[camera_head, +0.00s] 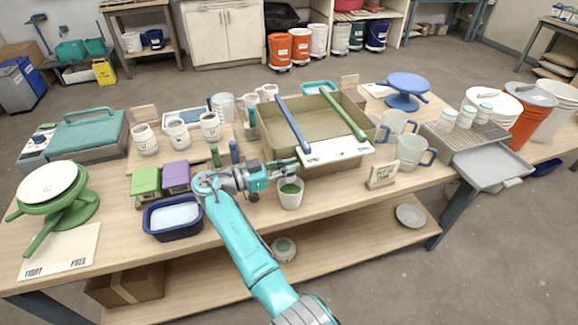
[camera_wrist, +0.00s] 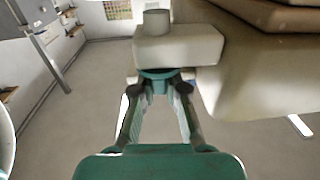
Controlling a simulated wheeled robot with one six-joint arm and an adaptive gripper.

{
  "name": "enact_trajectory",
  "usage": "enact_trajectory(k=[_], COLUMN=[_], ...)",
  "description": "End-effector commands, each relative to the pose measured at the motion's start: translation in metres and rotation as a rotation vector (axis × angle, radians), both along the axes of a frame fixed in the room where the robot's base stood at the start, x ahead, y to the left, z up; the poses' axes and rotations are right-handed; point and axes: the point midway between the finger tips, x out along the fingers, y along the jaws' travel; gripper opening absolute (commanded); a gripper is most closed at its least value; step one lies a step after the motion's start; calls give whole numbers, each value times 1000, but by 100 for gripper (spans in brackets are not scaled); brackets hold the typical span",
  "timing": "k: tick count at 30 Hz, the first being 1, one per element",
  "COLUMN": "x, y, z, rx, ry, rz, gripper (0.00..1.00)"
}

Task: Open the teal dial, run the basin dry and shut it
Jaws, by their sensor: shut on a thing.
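The basin (camera_head: 275,143) is a khaki rectangular tub on the wooden table, with blue and green rods and a white card across its top. I cannot tell how much liquid it holds. In the wrist view, its pale wall (camera_wrist: 275,85) is at the right, beside a beige tap body (camera_wrist: 180,45). My gripper (camera_head: 262,181) is at the basin's front left corner. In the wrist view, my gripper (camera_wrist: 158,84) is closed around the teal dial (camera_wrist: 158,74) under the tap body. A white cup (camera_head: 290,197) with green inside stands close to my gripper, near the table's front.
A dark blue tub (camera_head: 173,235), green box (camera_head: 146,182) and purple box (camera_head: 177,177) stand left of my arm. A small wooden sign (camera_head: 382,175) and clear mugs (camera_head: 412,152) stand right. The table front between the cup and sign is clear.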

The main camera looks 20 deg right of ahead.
Motion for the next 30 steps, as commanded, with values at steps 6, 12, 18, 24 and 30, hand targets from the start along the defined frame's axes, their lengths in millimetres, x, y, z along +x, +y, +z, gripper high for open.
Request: enact_trajectory(k=[6,12,18,24,30], x=[0,-1,-1,-1,0], y=[0,0,-1,-1,-1], z=[-1,-2,-3,-3,-2], rx=[1,2,2,2,2], ry=[3,4,5,5,3], rz=[-65,-84,-85,-85,-84], gripper=[0,0,0,29,38])
